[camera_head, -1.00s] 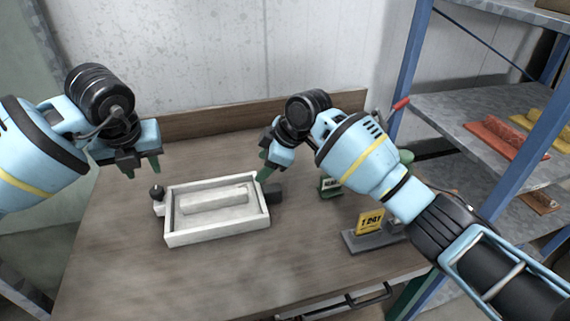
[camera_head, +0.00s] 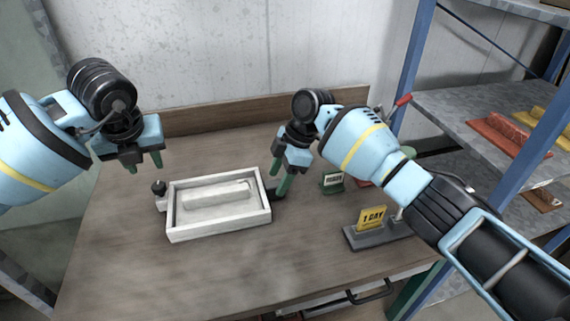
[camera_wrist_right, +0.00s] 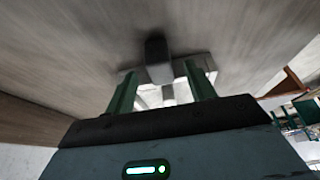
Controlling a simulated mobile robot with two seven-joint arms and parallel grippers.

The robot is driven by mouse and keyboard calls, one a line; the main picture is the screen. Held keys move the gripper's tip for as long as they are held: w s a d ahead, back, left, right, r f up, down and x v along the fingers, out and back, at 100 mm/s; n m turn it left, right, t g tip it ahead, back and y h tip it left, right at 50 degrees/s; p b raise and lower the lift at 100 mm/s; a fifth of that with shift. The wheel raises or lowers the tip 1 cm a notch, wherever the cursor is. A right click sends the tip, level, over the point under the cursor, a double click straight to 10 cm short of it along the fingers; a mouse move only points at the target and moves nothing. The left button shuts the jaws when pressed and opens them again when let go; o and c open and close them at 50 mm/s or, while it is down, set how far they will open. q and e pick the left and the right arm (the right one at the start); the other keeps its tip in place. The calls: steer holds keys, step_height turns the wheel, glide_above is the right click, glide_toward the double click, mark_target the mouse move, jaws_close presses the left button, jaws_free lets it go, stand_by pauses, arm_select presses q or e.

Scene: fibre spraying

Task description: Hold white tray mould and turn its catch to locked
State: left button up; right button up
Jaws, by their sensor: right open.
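The white tray mould (camera_head: 180,234) lies on the table, a pale bar-shaped form inside it. A dark block (camera_head: 272,192) juts from its right side and a black round knob (camera_head: 158,188) stands at its left side. I cannot tell which is the catch or how it is set. My right gripper (camera_head: 280,178) is open, pointing down by the dark block. In the right wrist view the block (camera_wrist_right: 157,60) shows between the fingers, with part of the tray (camera_wrist_right: 150,98) beyond; contact is unclear. My left gripper (camera_head: 145,164) is open and empty above the table, behind the tray's left side.
A green sign (camera_head: 332,182) and a yellow "1 DAY" sign (camera_head: 371,219) on a grey base stand right of the tray. A shelf rack (camera_head: 455,110) with red and yellow pieces is at the right. The table front is clear.

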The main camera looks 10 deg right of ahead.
mark_target(158, 185)
steer(key=shift+x, duration=1.6)
jaws_close()
arm_select(q)
steer(key=o, duration=0.3)
steer(key=d+n+y, duration=0.1)
steer(key=n, duration=0.1)
steer(key=d+r+n, duration=0.1)
steer(key=n, duration=0.2)
steer(key=d+r+n+g+y, duration=0.1)
steer(key=n, duration=0.2)
steer(key=shift+w+y, duration=0.3)
steer(key=shift+f, duration=0.15)
steer(key=x, duration=1.1)
steer(key=shift+w+f, duration=0.1)
steer(key=shift+f, duration=0.25)
